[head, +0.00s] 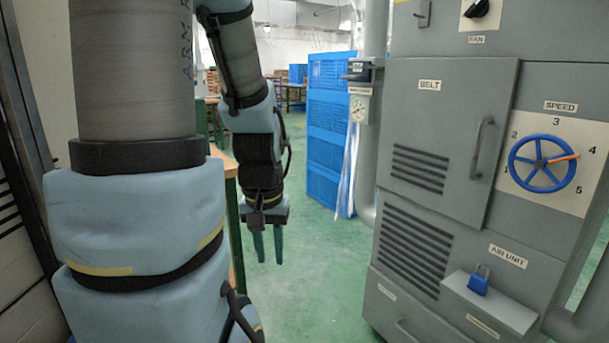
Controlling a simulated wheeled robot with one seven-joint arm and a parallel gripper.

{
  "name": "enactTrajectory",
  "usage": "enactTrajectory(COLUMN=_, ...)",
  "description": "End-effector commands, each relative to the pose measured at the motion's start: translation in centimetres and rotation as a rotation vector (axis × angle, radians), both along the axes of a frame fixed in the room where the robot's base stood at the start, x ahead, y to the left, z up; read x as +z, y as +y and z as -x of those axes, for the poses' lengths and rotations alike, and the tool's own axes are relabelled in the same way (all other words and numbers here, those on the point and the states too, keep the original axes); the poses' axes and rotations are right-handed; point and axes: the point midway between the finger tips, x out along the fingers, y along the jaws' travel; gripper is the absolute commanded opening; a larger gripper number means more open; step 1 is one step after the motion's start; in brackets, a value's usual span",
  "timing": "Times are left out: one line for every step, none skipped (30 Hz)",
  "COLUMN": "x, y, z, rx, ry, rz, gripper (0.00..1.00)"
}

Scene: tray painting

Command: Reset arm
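My gripper (268,247) hangs pointing down at the end of my arm, left of the picture's middle. Its two teal fingers stand a little apart with a narrow gap between them, and no object shows in that gap. It is over the green floor, apart from the grey machine on the right. My blue-covered arm fills much of the left side and hides what lies behind it.
A grey air unit cabinet (420,225) stands at the right with a blue speed handwheel (527,161) and a blue padlock (478,281). Blue crates (328,120) are stacked behind. A table edge (236,225) is close left of my gripper. Green floor (310,285) between is clear.

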Motion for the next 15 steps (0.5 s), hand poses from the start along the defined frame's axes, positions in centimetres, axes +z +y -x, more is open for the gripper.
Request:
enactTrajectory(x=1.9, y=0.0, z=0.0, rx=-0.001, ry=0.000, rz=0.000, gripper=0.30)
enactTrajectory(x=2.5, y=0.0, z=0.0, rx=-0.001, ry=0.000, rz=0.000, gripper=0.30)
enactTrajectory(x=3.3, y=0.0, z=0.0, rx=-0.001, ry=0.000, rz=0.000, gripper=0.30)
enactTrajectory(x=4.1, y=0.0, z=0.0, rx=-0.001, ry=-0.001, rz=0.000, gripper=0.30)
enactTrajectory(x=4.8, y=0.0, z=0.0, rx=-0.002, ry=-0.001, rz=0.000, gripper=0.30)
enactTrajectory(x=5.9, y=0.0, z=0.0, rx=-0.002, ry=-0.001, rz=0.000, gripper=0.30)
enactTrajectory(x=6.7, y=0.0, z=0.0, rx=-0.002, ry=-0.001, rz=0.000, gripper=0.30)
enactTrajectory(x=7.7, y=0.0, z=0.0, rx=-0.002, ry=-0.001, rz=0.000, gripper=0.30)
enactTrajectory(x=8.8, y=0.0, z=0.0, rx=-0.002, ry=-0.001, rz=0.000, gripper=0.30)
enactTrajectory(x=9.6, y=0.0, z=0.0, rx=-0.002, ry=-0.001, rz=0.000, gripper=0.30)
enactTrajectory(x=10.3, y=0.0, z=0.0, rx=-0.003, ry=-0.001, rz=0.000, gripper=0.30)
enactTrajectory(x=11.1, y=0.0, z=0.0, rx=-0.003, ry=-0.001, rz=0.000, gripper=0.30)
enactTrajectory(x=11.6, y=0.0, z=0.0, rx=-0.003, ry=-0.001, rz=0.000, gripper=0.30)
enactTrajectory(x=12.0, y=0.0, z=0.0, rx=-0.003, ry=-0.001, rz=0.000, gripper=0.30)
enactTrajectory(x=12.5, y=0.0, z=0.0, rx=-0.003, ry=-0.001, rz=0.000, gripper=0.30)
